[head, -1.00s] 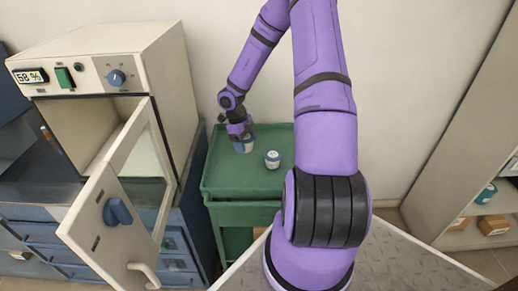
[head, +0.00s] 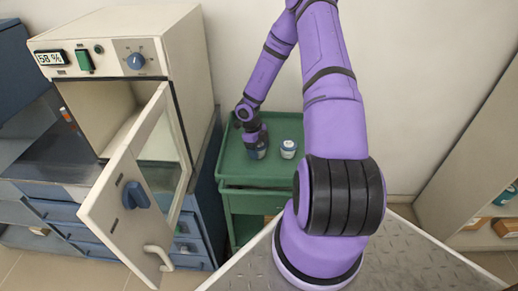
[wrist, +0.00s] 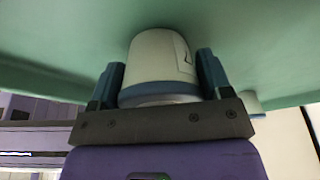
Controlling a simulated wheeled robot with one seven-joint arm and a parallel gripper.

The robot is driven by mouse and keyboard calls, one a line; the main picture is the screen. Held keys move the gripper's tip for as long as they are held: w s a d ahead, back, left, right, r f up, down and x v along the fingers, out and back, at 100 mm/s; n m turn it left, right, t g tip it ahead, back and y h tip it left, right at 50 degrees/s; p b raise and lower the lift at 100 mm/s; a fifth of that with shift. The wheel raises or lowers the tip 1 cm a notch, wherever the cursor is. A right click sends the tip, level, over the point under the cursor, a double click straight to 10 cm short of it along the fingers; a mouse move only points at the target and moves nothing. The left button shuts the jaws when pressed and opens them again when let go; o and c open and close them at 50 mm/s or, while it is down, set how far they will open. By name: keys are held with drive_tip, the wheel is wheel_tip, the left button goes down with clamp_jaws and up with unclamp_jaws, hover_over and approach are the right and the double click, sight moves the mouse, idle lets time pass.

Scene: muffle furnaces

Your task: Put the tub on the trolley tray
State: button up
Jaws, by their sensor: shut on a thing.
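The tub (wrist: 158,58) is white with a blue-grey lid. My gripper (wrist: 160,75) is shut on it, one blue finger on each side near the lid end. In the head view my gripper (head: 256,148) points down over the left part of the green trolley tray (head: 235,168), with the tub mostly hidden beneath it. The tray surface also fills the wrist view (wrist: 60,45), close to the tub's base. I cannot tell whether the base touches the tray.
The tray's front part is clear. Shelves (head: 490,205) stand at right.

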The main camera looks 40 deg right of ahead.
drive_tip(key=o, duration=1)
drive_tip(key=v, duration=1.2)
drive_tip(key=shift+s+r, duration=0.1)
